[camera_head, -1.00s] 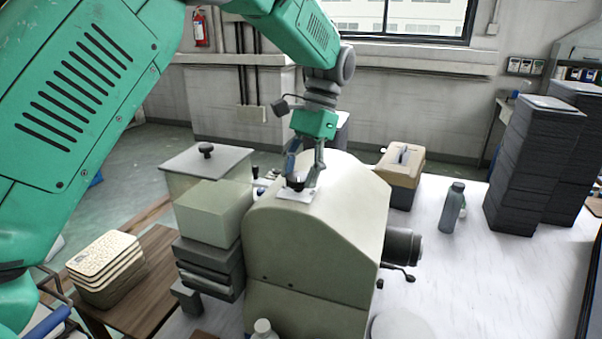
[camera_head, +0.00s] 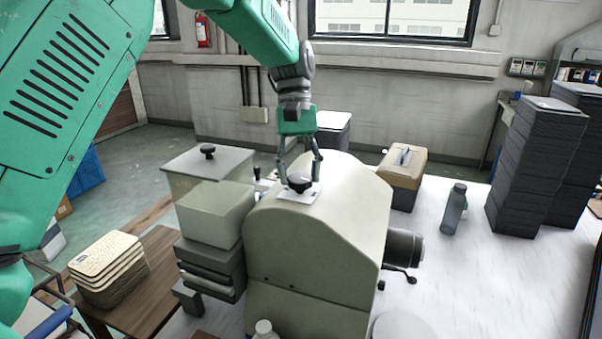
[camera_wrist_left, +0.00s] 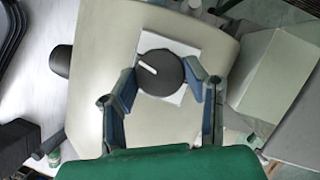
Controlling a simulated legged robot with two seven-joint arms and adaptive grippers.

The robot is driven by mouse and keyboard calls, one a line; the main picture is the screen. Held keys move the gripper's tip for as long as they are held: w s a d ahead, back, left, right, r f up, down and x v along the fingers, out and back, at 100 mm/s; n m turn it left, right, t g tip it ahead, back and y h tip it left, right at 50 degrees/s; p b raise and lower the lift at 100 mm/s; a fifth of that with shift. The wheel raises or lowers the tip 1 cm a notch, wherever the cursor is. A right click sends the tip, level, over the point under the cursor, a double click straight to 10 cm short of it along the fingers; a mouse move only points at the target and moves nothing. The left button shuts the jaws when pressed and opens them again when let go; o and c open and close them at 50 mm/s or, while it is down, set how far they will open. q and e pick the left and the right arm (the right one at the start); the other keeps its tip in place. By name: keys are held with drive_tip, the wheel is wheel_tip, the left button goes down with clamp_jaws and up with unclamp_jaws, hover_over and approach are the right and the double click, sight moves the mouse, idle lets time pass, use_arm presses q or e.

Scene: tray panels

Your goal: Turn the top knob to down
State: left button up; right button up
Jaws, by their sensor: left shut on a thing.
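The top knob (camera_head: 299,183) is a round black dial on a white square plate (camera_head: 285,193) on top of the cream machine housing (camera_head: 325,230). My left gripper (camera_head: 301,179) points down from above with one finger on each side of the knob. In the left wrist view the knob (camera_wrist_left: 158,68) sits between the fingertips of my left gripper (camera_wrist_left: 162,84), which is shut on it. A short white mark on the knob points to the upper left in that view. My right gripper is not in view.
A tan case (camera_head: 402,178), a grey bottle (camera_head: 453,210) and tall dark stacks (camera_head: 535,165) stand to the right. The white tabletop between them is partly free.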

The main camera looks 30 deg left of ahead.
use_arm(q)
drive_tip(key=shift+r+n+t+h, duration=0.1)
drive_tip(key=shift+n+t+h, duration=0.3)
drive_tip(key=shift+n, duration=1.3)
drive_tip(key=o, duration=0.9)
drive_tip(key=shift+o, duration=1.2)
drive_tip(key=shift+w+a+f, duration=0.1)
drive_tip(key=shift+w+f, duration=0.05)
drive_tip(key=shift+f, duration=0.05)
drive_tip(key=v, duration=1.2)
